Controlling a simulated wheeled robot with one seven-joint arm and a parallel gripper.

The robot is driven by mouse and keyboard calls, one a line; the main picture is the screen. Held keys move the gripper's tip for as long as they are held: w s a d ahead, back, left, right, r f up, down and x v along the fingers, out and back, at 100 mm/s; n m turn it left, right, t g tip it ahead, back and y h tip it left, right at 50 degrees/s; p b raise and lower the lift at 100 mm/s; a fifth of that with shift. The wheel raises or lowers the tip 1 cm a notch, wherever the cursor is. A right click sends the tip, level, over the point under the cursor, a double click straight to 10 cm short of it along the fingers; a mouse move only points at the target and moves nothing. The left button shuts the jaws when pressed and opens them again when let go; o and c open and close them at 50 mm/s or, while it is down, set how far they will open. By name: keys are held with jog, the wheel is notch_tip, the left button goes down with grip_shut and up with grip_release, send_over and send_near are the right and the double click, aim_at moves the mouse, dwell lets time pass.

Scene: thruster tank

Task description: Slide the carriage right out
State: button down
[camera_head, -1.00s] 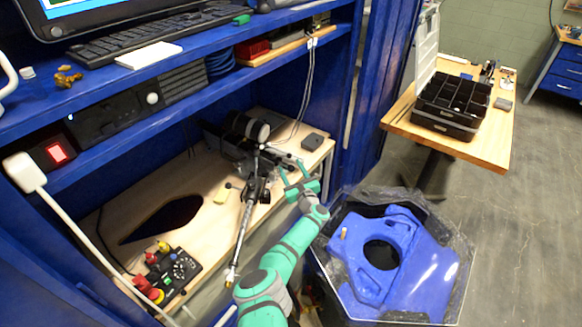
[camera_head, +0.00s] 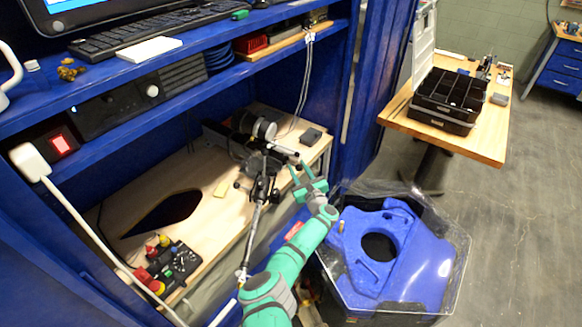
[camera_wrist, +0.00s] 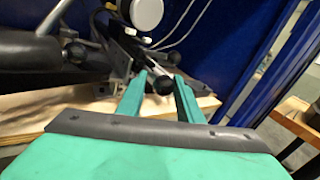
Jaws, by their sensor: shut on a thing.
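The carriage (camera_head: 262,183) appears to be the dark metal assembly with clamps and a long thin rod, at the right part of the wooden bench inside the blue cabinet. A thick dark cylinder with a pale round end (camera_head: 264,128) sits behind it. My gripper (camera_head: 299,167) is at the bench's right front edge, just right of the carriage. In the wrist view my fingers close on a black knob (camera_wrist: 162,84) at the end of a short dark handle. The carriage's lower mount is partly hidden in both views.
A clear-walled bin with a blue moulded part (camera_head: 425,262) stands below and right of my arm. A control box with red and yellow buttons (camera_head: 172,268) is at the bench's left front. A small dark box (camera_head: 311,136) lies at the bench's back right. The cabinet's blue side wall bounds the right.

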aim_at(295, 156)
jog(key=shift+a+r, duration=0.1)
jog(key=shift+a, duration=0.1)
jog(key=c, duration=1.5)
grip_release()
jog(key=shift+w, duration=0.15)
jog(key=shift+o, duration=1.2)
jog(key=shift+w+d, duration=0.1)
jog(key=shift+w, duration=0.1)
jog(key=shift+w+r, duration=0.1)
notch_tip(295, 156, up, 3)
jog(key=shift+r, duration=0.1)
jog(key=s+r, duration=0.9)
jog(key=s, duration=0.5)
jog(key=shift+a+r, duration=0.2)
jog(key=shift+r, duration=0.05)
